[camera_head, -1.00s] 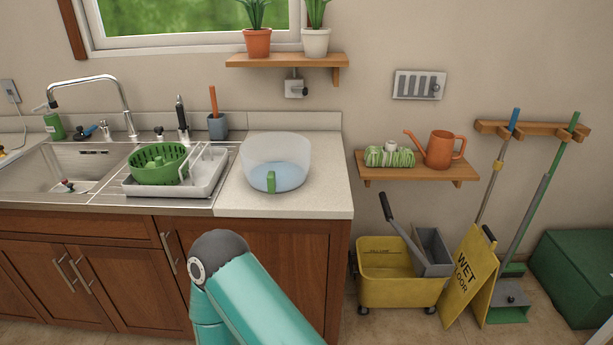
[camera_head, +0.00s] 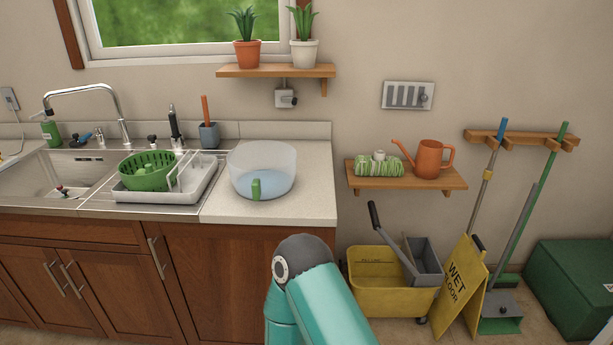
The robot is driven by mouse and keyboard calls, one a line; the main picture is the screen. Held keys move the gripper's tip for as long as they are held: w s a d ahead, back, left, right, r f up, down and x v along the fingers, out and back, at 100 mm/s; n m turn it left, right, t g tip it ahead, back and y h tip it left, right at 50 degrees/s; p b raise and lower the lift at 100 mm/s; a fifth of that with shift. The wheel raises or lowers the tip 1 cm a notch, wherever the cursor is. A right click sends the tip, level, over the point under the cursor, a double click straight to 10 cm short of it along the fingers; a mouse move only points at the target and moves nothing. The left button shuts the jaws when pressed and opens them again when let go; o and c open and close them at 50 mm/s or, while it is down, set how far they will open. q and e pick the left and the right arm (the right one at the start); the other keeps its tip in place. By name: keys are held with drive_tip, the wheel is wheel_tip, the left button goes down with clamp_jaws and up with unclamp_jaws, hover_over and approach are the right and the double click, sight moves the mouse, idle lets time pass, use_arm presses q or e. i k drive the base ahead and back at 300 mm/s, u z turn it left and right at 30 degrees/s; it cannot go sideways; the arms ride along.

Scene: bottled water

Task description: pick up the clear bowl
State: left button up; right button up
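The clear bowl (camera_head: 278,162) stands upright on the light counter, right of the dish rack. It is translucent with a bluish bottom. A small green piece (camera_head: 256,189) shows at its front; I cannot tell whether it is inside or on the wall. One teal arm link of mine rises from the bottom edge in front of the cabinet, below the bowl. Neither gripper shows in the view.
A white dish rack (camera_head: 205,190) with a green colander (camera_head: 146,171) is left of the bowl, beside the sink (camera_head: 40,178). The counter (camera_head: 315,205) is clear around the bowl's right side. A yellow mop bucket (camera_head: 385,299) and wet floor sign (camera_head: 461,288) stand on the floor at right.

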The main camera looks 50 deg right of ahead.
sight(262, 172)
drive_tip(key=z, duration=0.6)
drive_tip(key=i, duration=1)
